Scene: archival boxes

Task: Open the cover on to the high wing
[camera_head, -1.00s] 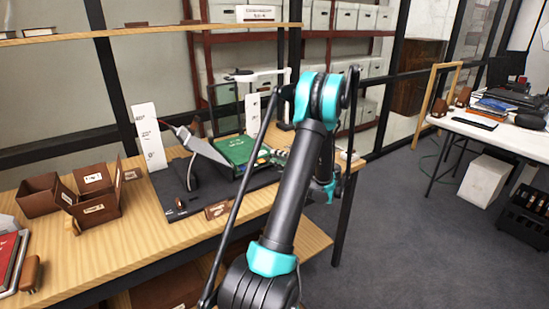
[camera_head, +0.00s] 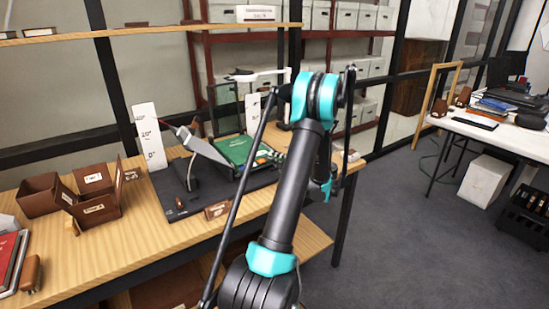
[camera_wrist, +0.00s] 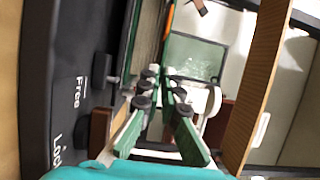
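A green book (camera_head: 236,150) with pale lettering lies on a dark cradle base (camera_head: 177,209) on the wooden table. Its cover appears closed. A grey wing panel (camera_head: 207,149) slants up at the book's left. White angle boards (camera_head: 150,137) stand left of and behind it. In the wrist view, the black base (camera_wrist: 72,60) with "Free" and "Lock" lettering runs down the left, and the book's pale page edges (camera_wrist: 149,38) show above the fingers. My gripper (camera_wrist: 164,82) points toward that edge. Its fingers lie close together; contact and any gap at the tips are unclear.
Brown open boxes (camera_head: 92,180) stand at the table's left, near a red book (camera_head: 8,258). A small labelled block (camera_head: 217,210) sits at the base's front edge. A white lamp-like arm (camera_head: 255,75) stands behind the book. Free floor lies at the right.

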